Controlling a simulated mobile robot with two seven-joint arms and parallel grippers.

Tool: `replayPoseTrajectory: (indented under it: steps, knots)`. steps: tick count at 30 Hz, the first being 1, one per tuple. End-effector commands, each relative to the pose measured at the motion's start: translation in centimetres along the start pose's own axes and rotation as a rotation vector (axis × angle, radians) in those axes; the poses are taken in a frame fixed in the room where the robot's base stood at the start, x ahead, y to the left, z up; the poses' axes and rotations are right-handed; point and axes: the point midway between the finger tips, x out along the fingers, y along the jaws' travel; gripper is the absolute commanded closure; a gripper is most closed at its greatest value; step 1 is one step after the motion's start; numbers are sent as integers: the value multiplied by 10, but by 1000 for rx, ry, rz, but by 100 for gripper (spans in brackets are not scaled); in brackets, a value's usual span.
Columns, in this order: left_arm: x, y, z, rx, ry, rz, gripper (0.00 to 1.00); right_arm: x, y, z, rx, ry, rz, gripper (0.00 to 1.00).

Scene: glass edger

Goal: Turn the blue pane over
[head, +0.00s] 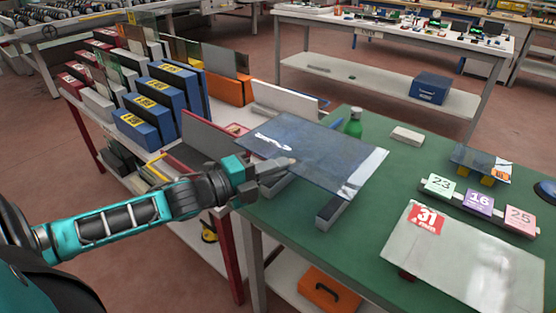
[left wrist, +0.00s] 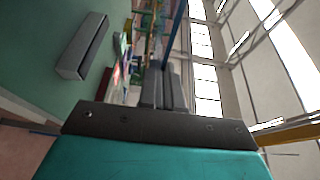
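The blue pane (head: 318,150) is a flat, see-through sheet above the green table, with a white mark near its left side and a pale strip along its right edge. My left gripper (head: 277,167) is at its near left edge, its fingers close together on that edge. In the left wrist view the fingers (left wrist: 161,88) are nearly together, with the pane (left wrist: 176,35) seen edge-on as a thin blue line running out from them. Grey support blocks (head: 331,212) stand under the pane; the wrist view shows a gap between pane and block (left wrist: 82,47). My right gripper is out of view.
A rack with blue binders (head: 158,100) and upright sheets stands at the left. On the green table (head: 262,212) are a green bottle (head: 353,124), a white block (head: 407,135), number cards (head: 479,202) and a pale pane (head: 455,260) with a red 31 label.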

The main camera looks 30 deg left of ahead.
Motion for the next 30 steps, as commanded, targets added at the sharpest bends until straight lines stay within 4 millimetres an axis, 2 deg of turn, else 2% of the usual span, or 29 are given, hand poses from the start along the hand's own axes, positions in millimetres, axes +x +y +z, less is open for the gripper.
replayPoseTrajectory:
  steps: [15,24,30]
  knots:
    - [-12,47,-5,1,2,-7,100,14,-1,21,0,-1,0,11]
    - [-10,75,-4,1,2,-9,100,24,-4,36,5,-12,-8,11]
    - [-10,94,-4,1,1,-8,100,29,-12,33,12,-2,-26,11]
